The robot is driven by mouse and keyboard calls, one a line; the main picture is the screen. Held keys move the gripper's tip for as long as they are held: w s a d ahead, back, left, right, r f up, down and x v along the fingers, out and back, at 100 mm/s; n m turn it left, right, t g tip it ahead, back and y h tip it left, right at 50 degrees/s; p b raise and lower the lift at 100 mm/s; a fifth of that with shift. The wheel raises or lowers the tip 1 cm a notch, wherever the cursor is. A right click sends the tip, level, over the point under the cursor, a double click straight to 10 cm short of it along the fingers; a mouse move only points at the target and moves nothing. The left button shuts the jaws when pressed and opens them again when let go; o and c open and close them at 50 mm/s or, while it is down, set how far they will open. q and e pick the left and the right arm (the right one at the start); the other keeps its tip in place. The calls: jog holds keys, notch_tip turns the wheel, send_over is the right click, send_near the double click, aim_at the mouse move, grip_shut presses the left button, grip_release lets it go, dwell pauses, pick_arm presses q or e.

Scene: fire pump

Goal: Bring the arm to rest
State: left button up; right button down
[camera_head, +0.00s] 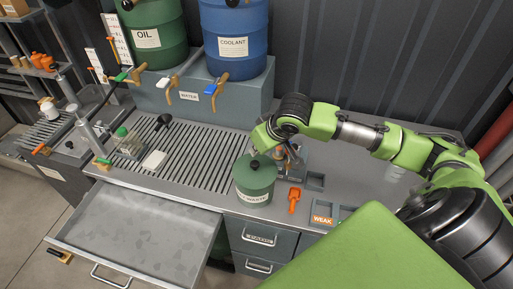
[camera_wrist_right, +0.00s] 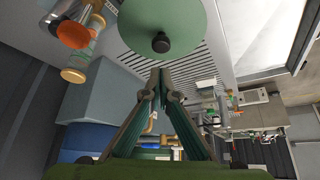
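My right arm (camera_head: 372,136) is green and black. It comes in from the right in the head view and bends over the workbench, its wrist end just behind the green waste canister. My right gripper (camera_wrist_right: 160,76) shows in the wrist view with its two fingertips together and nothing seen between them. In the head view its fingers are mostly hidden. The waste canister (camera_head: 254,181) has a lid with a black knob; that round green lid (camera_wrist_right: 176,22) shows beyond the fingertips in the wrist view. I cannot tell the exact gap. My left gripper is not in view.
The grey workbench (camera_head: 213,205) has a slotted drain area and an open, empty drawer (camera_head: 140,237) at the front. Green oil (camera_head: 155,32) and blue coolant (camera_head: 234,40) barrels stand behind. An orange-handled item (camera_head: 294,199) and a "WEAK" bin (camera_head: 322,213) are right of the canister.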

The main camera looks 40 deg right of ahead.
aim_at(253, 161)
jog(key=shift+f+b, duration=0.85)
jog(key=shift+f, duration=1.25)
jog(key=shift+r, duration=0.1)
notch_tip(253, 161, up, 2)
jog(key=p, duration=0.3)
jog(key=shift+r, duration=2.5)
jog(key=shift+f, duration=0.1)
